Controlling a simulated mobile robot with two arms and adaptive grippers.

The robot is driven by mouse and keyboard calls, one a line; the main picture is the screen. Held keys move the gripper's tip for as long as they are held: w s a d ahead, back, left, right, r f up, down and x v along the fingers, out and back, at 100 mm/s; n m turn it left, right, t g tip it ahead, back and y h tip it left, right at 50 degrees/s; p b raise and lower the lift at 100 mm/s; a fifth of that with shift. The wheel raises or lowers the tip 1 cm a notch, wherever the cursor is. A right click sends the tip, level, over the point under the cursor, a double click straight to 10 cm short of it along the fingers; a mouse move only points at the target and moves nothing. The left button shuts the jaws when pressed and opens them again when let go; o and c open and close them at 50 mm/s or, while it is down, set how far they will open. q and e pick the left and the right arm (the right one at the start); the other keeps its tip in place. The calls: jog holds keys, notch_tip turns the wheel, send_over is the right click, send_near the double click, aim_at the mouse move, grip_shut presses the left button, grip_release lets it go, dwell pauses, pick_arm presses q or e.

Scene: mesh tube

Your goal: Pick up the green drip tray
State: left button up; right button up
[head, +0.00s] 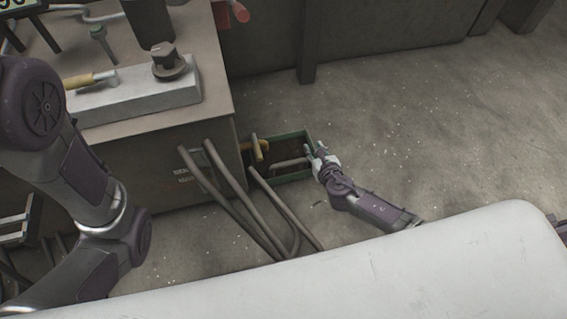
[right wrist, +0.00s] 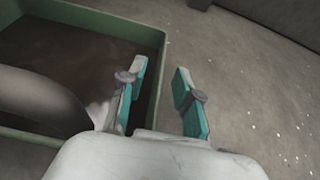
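The green drip tray (head: 309,145) is a shallow rectangular box on the floor beside the grey cabinet, with a dark brown inside. It also shows in the right wrist view, where its green rim (right wrist: 120,25) runs along the top and right. My right gripper (head: 316,153) is at the tray's right wall in the head view. In the right wrist view my right gripper (right wrist: 158,95) is open, one finger over the tray's inside and the other outside the wall, with the tray's side between them. Whether the fingers touch it cannot be told. My left gripper is out of view; only my left arm shows.
Bent grey pipes (head: 240,200) rise in front of the cabinet (head: 185,150), and one end reaches into the tray. A yellow-handled thing (head: 258,148) is at the tray's left part. Clear concrete floor (head: 430,120) lies to the right.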

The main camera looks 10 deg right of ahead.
jog(key=shift+w+f, duration=0.1)
jog(key=shift+w, duration=0.2)
grip_shut()
dwell(0.4)
